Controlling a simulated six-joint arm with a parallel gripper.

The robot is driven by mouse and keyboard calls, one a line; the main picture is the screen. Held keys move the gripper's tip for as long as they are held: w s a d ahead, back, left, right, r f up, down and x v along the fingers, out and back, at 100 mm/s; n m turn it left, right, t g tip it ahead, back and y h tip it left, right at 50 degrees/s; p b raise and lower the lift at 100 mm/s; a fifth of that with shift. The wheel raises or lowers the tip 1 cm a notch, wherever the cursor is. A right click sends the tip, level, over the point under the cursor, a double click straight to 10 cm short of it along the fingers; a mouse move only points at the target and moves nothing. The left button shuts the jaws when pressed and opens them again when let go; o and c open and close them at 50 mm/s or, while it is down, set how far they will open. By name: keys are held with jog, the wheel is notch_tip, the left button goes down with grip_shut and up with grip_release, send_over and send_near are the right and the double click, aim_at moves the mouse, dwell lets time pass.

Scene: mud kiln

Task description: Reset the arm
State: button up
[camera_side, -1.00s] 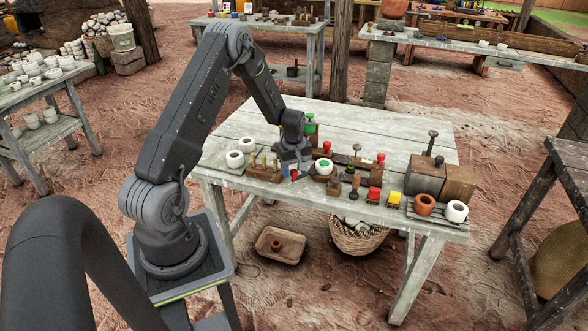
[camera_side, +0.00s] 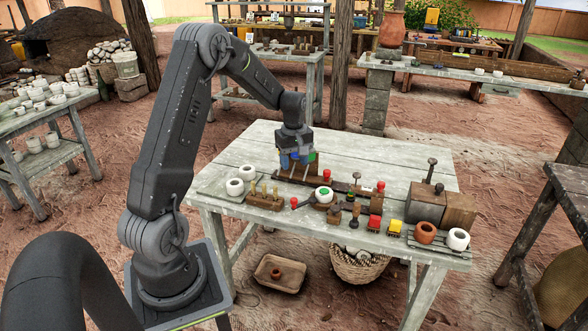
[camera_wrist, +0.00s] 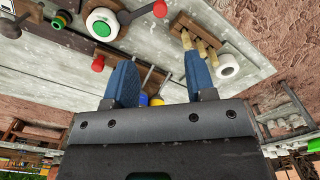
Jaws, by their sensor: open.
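My gripper (camera_side: 296,164) is above the worktable (camera_side: 228,165), pointing down, in the side view. In the wrist view its two blue fingers (camera_wrist: 160,80) are spread apart with nothing held between them. A white cup with a green centre (camera_side: 324,194) stands on the table in front of and to the right of the gripper; it also shows in the wrist view (camera_wrist: 102,24). A wooden block with pegs (camera_side: 265,198) stands to the front left. Small blue and yellow pieces show beyond the fingers in the wrist view, partly hidden.
Two white cups (camera_side: 235,187) stand at the table's left. Small red, yellow and dark pieces line its front. A grey box (camera_side: 424,203), an orange pot (camera_side: 425,232) and a white pot (camera_side: 458,239) stand at the right. The back of the table is mostly bare.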

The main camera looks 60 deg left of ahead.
jog(key=s+d+r+m+t+y, duration=0.1)
jog(key=s+d+r+m+t, duration=0.25)
jog(key=d+r+m, duration=0.85)
jog(key=s+d+r+m+t, duration=0.1)
jog(key=s+d+r+m, duration=0.1)
jog(key=s+d, duration=0.5)
jog(key=s+d+r+m+t+h, duration=0.1)
jog(key=s+d+r+m, duration=0.2)
jog(key=s+d, duration=0.4)
jog(key=d, duration=0.3)
jog(key=shift+d+m, duration=0.25)
jog(key=shift+m, duration=0.05)
